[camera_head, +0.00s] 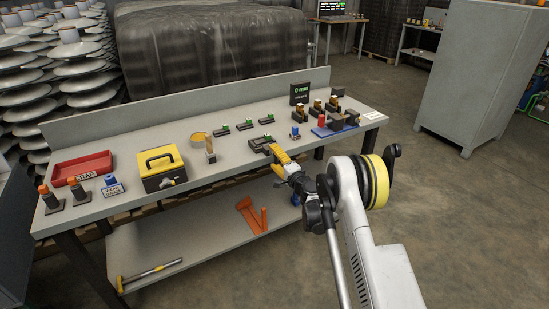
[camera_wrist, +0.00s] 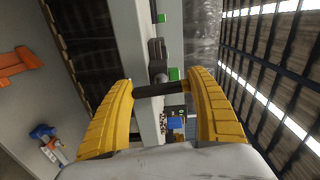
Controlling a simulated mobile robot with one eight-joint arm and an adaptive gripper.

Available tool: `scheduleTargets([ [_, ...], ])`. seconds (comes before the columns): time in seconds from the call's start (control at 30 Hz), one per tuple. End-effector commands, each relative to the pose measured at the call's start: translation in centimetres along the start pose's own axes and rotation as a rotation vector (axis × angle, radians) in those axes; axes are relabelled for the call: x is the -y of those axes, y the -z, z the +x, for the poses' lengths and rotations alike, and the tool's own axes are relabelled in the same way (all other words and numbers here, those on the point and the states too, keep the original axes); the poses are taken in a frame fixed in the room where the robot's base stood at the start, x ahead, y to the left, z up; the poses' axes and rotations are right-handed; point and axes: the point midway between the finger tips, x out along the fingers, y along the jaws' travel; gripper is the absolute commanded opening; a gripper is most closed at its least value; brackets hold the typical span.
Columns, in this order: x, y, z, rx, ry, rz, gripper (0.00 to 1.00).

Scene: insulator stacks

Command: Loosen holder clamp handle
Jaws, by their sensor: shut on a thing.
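My gripper (camera_head: 281,163) has yellow fingers and reaches the front edge of the workbench from the right. In the wrist view my gripper (camera_wrist: 160,88) is shut on a dark bar, the clamp handle (camera_wrist: 158,90), which lies crosswise between the two fingertips. A dark grey holder (camera_head: 259,142) sits on the bench just beyond the fingers. It also shows in the wrist view as a dark body (camera_wrist: 156,52) past the handle. In the head view the fingers hide the handle.
The grey bench (camera_head: 222,168) holds a red tray (camera_head: 82,168), a yellow box (camera_head: 160,168), several small holders with green parts and a black display (camera_head: 299,94). An orange bracket (camera_head: 250,214) and a hammer (camera_head: 150,272) lie on the lower shelf. A grey cabinet (camera_head: 478,70) stands right.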

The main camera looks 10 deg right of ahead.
Motion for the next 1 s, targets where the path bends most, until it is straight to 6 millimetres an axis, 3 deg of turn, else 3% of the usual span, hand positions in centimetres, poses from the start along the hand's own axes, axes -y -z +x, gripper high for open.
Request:
scheduleTargets([
  [0.37, -0.1, -0.1, 0.0, 0.002, 0.000, -0.005, 0.37],
  [0.4, -0.1, -0.1, -0.1, 0.002, 0.000, -0.005, 0.73],
  [0.47, -0.1, -0.1, 0.0, 0.002, 0.000, -0.004, 0.90],
  [0.8, 0.0, 0.0, -0.2, 0.000, 0.000, -0.004, 0.90],
  [1.0, 0.0, 0.1, -3.1, -0.001, 0.000, -0.004, 0.90],
])
